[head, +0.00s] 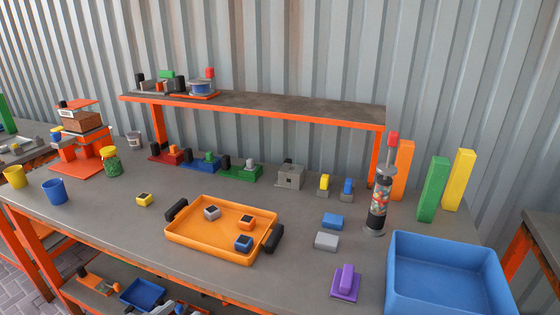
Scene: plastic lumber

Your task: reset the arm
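Neither of my arms nor my grippers shows in the head view. The view looks down on a grey workbench (285,258) with an orange frame. An orange tray (195,240) with black handles lies on it. In the tray sit a grey block (211,213), an orange block (246,223) and a blue block (243,243), each with a dark top. A yellow block (144,200) with a dark top lies on the bench left of the tray.
A large blue bin (445,240) stands at the right. A clear column of coloured balls (377,200) and tall coloured blocks (433,190) stand behind it. A purple piece (345,283) lies at the front. A raised shelf (260,104) spans the back. Blue cup (55,192) at left.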

